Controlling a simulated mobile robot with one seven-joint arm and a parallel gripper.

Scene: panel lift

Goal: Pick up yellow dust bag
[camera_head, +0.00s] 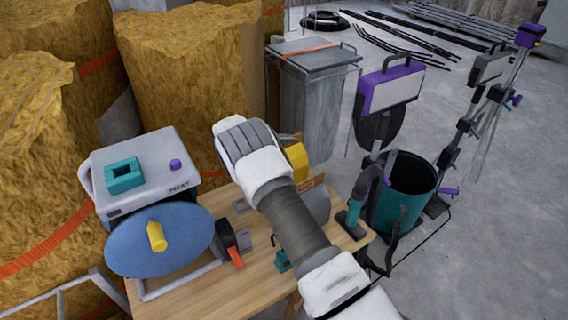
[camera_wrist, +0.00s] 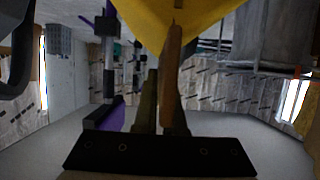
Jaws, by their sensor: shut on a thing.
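The yellow dust bag (camera_head: 297,160) shows in the head view as a small yellow patch just right of my wrist, which hides most of it. In the wrist view the bag (camera_wrist: 185,14) fills the top centre, with a narrow brown part (camera_wrist: 173,60) hanging below it. My gripper (camera_wrist: 163,78) is shut on the bag at this lower part. The fingertips are dark and partly blend with it. In the head view my gripper is hidden behind my arm, over the wooden table (camera_head: 200,292). I cannot tell the bag's exact height above the table.
A white case (camera_head: 148,165) and a blue disc (camera_head: 160,240) with a yellow knob crowd the table's left side. A teal bucket (camera_head: 408,195) and purple-topped stand (camera_head: 390,88) are on the right. Yellow insulation bales (camera_head: 180,80) stand behind. Open concrete floor lies right.

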